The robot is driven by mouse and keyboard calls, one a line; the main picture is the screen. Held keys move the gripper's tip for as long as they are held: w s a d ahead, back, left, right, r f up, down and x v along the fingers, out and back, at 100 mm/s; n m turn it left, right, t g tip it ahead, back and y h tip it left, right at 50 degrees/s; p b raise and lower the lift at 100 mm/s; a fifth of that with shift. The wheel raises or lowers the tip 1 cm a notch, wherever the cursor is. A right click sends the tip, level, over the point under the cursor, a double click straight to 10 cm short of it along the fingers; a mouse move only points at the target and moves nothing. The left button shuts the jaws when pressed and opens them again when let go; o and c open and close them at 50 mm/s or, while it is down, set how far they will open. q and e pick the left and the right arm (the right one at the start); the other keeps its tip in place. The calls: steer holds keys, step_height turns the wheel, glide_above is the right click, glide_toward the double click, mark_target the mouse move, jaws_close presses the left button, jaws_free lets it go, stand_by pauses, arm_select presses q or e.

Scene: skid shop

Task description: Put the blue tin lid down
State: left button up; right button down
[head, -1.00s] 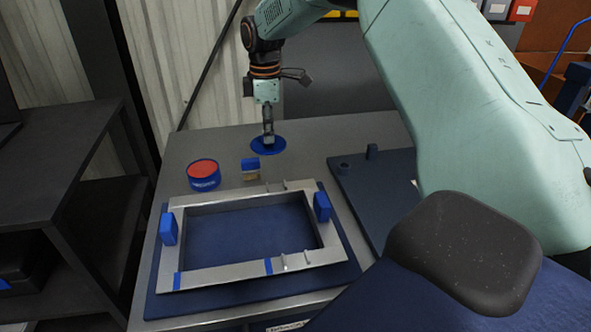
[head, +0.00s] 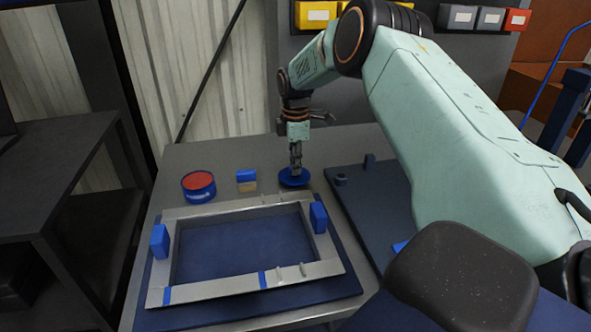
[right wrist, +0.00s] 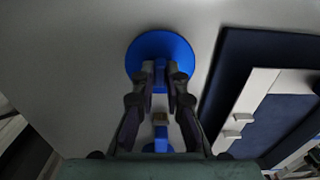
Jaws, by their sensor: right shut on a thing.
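The blue tin lid (head: 294,179) is a round blue disc with a raised grip, near the back of the grey bench. My right gripper (head: 296,167) points down and is shut on this grip. In the right wrist view the lid (right wrist: 160,48) lies flat beyond the fingertips (right wrist: 160,80). I cannot tell whether the lid touches the bench or hangs just above it. A blue tin with a red top face (head: 199,186) stands to the left of the lid. My left gripper is not in view.
A small blue and tan block (head: 246,181) sits between tin and lid. A grey rectangular frame (head: 215,282) with blue blocks lies in front on a blue plate. A dark plate (head: 372,205) with pegs is to the right. Bare bench (head: 220,152) shows behind the tin.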

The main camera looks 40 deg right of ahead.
steer(key=shift+a+f, duration=0.2)
steer(key=shift+f, duration=0.4)
steer(key=shift+d+f, duration=0.15)
steer(key=shift+d, duration=0.15)
steer(key=c, duration=1.8)
jaws_free()
steer(key=o, duration=0.4)
steer(key=shift+a, duration=0.25)
steer(key=shift+d, duration=0.25)
step_height(320, 180, up, 12)
steer(key=shift+a+r+p, duration=0.1)
steer(key=shift+r+p, duration=0.05)
steer(key=shift+p, duration=1.05)
